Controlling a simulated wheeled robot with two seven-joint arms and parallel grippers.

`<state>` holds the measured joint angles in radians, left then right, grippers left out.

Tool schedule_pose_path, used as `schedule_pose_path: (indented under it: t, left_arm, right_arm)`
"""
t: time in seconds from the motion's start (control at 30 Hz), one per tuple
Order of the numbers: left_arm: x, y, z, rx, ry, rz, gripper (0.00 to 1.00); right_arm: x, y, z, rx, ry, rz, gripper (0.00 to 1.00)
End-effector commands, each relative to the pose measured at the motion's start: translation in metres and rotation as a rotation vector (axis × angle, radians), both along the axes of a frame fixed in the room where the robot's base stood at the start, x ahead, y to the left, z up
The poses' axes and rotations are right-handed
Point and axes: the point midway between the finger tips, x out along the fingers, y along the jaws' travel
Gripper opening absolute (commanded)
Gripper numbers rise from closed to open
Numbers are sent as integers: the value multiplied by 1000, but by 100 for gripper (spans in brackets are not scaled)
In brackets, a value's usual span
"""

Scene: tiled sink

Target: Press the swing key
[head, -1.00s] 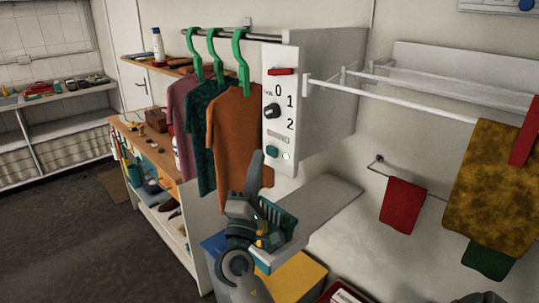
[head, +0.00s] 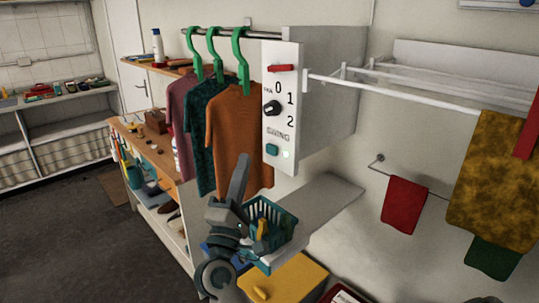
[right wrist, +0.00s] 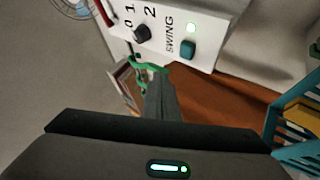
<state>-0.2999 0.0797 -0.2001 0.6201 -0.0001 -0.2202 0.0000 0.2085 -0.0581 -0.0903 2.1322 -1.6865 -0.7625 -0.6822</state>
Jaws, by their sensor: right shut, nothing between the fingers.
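The teal swing key (head: 272,150) sits low on the white control panel, under the word SWING. My left gripper is not in view.
The panel also has a black knob (head: 271,108) and a red switch (head: 281,69). Several shirts hang on green hangers (head: 240,62) left of it. A teal basket (head: 285,225) stands on the ledge behind my right gripper. A white rack (head: 400,95) juts out at right.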

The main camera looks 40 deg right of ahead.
Motion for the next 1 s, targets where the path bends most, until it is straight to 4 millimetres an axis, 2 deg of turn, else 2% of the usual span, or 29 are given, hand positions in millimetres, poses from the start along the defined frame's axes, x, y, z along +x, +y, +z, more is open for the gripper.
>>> schedule_pose_path:
  t: [0.27,0.83,1.0]
  left_arm:
    - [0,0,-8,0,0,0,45]
    - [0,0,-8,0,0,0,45]
    - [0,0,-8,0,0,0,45]
  right_arm:
    - [-1,17,0,0,0,0,0]
    - [-1,18,0,-1,1,-1,0]
    - [7,20,-11,8,21,22,0]
